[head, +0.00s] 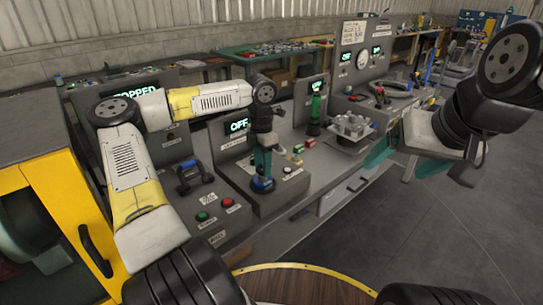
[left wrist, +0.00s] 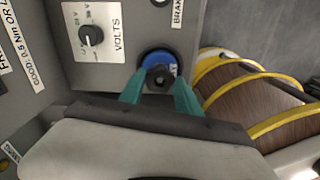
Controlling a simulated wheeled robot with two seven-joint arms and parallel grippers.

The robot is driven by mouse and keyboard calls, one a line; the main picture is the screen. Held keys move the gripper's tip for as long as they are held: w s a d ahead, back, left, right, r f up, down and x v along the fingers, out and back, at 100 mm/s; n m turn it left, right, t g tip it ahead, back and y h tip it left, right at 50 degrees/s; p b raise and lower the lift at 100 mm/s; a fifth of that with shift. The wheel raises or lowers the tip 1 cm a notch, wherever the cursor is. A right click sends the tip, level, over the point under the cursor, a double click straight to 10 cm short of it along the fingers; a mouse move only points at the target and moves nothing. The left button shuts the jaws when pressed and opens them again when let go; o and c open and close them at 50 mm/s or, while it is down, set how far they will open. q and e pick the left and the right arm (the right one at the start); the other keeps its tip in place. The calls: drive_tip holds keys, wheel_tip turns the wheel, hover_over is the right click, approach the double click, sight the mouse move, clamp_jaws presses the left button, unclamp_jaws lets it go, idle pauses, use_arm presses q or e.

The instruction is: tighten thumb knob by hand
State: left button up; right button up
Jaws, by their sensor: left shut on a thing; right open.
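The thumb knob (left wrist: 159,77) is a dark knob in front of a round blue base (left wrist: 156,57), seen in the left wrist view. My left gripper (left wrist: 160,92) has its teal fingers on either side of the knob and is shut on it. In the head view my left gripper (head: 262,168) points down at the blue base (head: 263,185) on the grey bench unit, under a display reading OFF. The knob itself is mostly hidden by the fingers there. My right gripper (head: 392,158) is open and empty, in the air at the right, away from the knob.
Nearby are a black handle (head: 193,178), green (head: 202,216) and red (head: 227,202) buttons, and a green-handled tool (head: 315,108). A volts dial (left wrist: 91,36) sits beside the knob. A yellow cabinet (head: 70,200) stands at left.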

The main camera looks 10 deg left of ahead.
use_arm(q)
drive_tip(key=o, duration=1.3)
drive_tip(key=shift+r, duration=0.15)
wheel_tip(320, 180, up, 8)
drive_tip(key=shift+f, duration=0.2)
